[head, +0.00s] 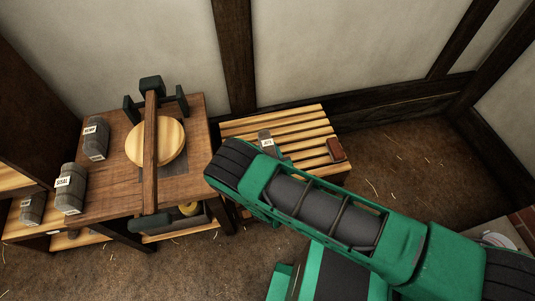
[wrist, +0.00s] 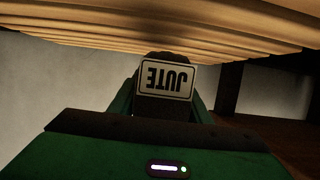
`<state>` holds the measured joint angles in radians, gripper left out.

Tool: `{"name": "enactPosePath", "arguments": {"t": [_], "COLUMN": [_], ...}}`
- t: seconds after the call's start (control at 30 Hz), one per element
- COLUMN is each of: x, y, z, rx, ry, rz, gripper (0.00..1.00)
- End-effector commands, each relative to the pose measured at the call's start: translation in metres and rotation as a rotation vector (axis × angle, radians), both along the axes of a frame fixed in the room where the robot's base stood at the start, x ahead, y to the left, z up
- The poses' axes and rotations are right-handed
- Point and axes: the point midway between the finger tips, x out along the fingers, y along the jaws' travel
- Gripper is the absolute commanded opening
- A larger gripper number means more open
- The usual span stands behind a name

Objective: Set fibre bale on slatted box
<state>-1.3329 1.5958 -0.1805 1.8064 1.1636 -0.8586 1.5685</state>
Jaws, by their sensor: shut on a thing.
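A dark grey fibre bale with a white JUTE label (wrist: 166,80) is between the green jaws of my gripper (wrist: 165,105) in the wrist view, which is upside down. My gripper is shut on it. In the head view the bale (head: 265,137) shows just past my arm, over the left part of the slatted box (head: 305,126). The pale slats (wrist: 90,25) run across the top of the wrist view, right by the bale's far end. I cannot tell whether the bale touches them. My arm hides the box's near side.
A brown block (head: 336,150) lies on the slatted box's right side. The wooden bench (head: 115,186) on the left bears a HEMP bale (head: 96,138), a SISAL bale (head: 71,188) and a round wooden disc (head: 172,142) behind a post. A wall stands behind the box.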

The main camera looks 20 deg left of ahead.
Motion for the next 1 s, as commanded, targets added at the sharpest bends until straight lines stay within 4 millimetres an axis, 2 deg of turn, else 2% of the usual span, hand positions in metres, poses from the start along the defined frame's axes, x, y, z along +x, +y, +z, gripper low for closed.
{"name": "enactPosePath", "arguments": {"t": [0.23,0.6,0.63,0.7,1.0], "x": [0.000,0.000,0.000,0.000,0.000], "y": [0.000,0.000,0.000,0.000,0.000], "z": [-0.031,-0.035,-0.035,-0.035,-0.034], "rx": [-0.001,0.000,0.000,0.000,0.000], "ry": [0.000,0.000,0.000,0.000,0.000], "rz": [0.000,-0.001,-0.001,-0.001,0.000], "gripper": [0.18,0.18,0.48,0.62,0.62]}}
